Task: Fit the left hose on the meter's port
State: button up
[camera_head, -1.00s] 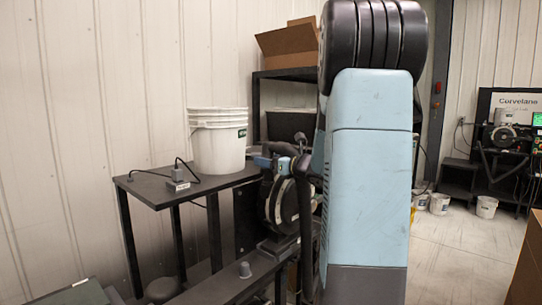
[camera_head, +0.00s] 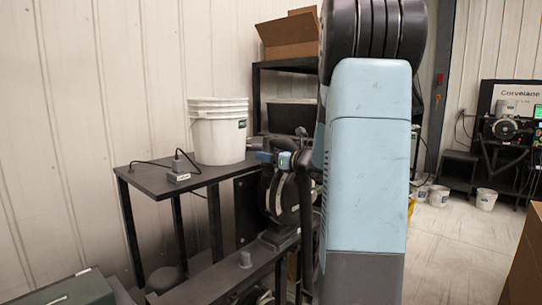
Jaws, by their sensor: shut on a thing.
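The meter (camera_head: 278,197), a dark round disc housing with a pale rim, stands on a dark beam left of my arm. My gripper (camera_head: 285,159) is small in view at the meter's top, partly hidden by my large blue arm link. It is shut on what looks like the left hose (camera_head: 306,215), a dark strand hanging at the meter's right side. The hose end and the port are too small and dark to make out, so I cannot tell whether they touch.
A dark side table (camera_head: 155,182) carries white stacked buckets (camera_head: 218,135) and a small grey box (camera_head: 178,176) with a cable. A shelf with a cardboard box (camera_head: 289,35) stands behind. A green case (camera_head: 75,293) is at lower left.

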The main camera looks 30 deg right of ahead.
jog(key=shift+s, duration=0.1)
jog(key=shift+f, duration=0.5)
dwell(0.8)
jog(key=o, duration=1.6)
jog(key=shift+c, duration=0.2)
jog(key=v, duration=1.4)
